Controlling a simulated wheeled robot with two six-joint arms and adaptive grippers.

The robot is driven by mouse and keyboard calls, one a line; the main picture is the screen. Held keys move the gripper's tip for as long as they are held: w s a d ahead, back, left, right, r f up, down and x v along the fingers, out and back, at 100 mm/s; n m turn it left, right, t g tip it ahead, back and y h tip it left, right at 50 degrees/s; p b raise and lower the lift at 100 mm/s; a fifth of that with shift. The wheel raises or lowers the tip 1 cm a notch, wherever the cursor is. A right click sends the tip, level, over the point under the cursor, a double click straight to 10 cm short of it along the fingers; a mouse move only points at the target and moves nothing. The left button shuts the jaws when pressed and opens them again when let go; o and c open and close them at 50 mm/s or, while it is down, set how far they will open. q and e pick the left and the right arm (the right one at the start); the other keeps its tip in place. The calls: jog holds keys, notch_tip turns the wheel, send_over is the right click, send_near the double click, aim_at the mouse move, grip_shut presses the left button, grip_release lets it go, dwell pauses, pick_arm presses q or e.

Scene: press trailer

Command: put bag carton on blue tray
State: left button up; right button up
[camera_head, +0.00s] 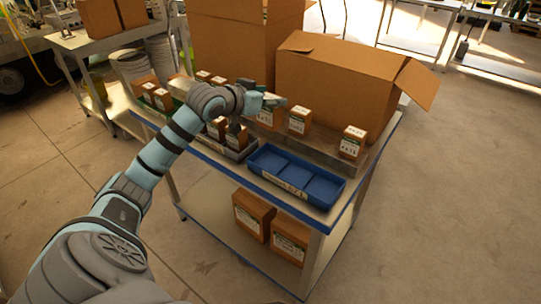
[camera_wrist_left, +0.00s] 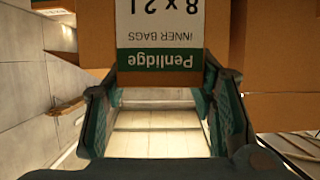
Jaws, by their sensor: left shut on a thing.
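My left gripper (camera_head: 268,101) is over the back part of the table. It is shut on the bag carton (camera_head: 268,117), a brown box with a white and green label. In the left wrist view the bag carton (camera_wrist_left: 160,28) sits between the fingers of the left gripper (camera_wrist_left: 160,105), its label upside down and reading "Penlidge INNER BAGS". The fingers hide part of its sides. I cannot tell whether its base touches the shelf. The blue tray (camera_head: 297,179) lies at the table's front right, empty, with divided compartments. My right gripper is not in view.
Small cartons (camera_head: 299,120) and (camera_head: 352,142) stand on the raised shelf right of the held carton. A grey tray (camera_head: 238,154) with cartons lies left of the blue tray. Large open boxes (camera_head: 335,82) stand behind. More cartons (camera_head: 253,214) sit on the lower shelf.

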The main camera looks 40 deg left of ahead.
pick_arm(q)
notch_tip(320, 180, down, 16)
jog(key=shift+r+b, duration=0.2)
jog(key=shift+b, duration=0.85)
jog(key=o, duration=1.2)
jog(key=shift+o, duration=0.2)
jog(key=shift+r, duration=0.1)
jog(key=p+v, duration=0.8)
jog(key=v, duration=0.4)
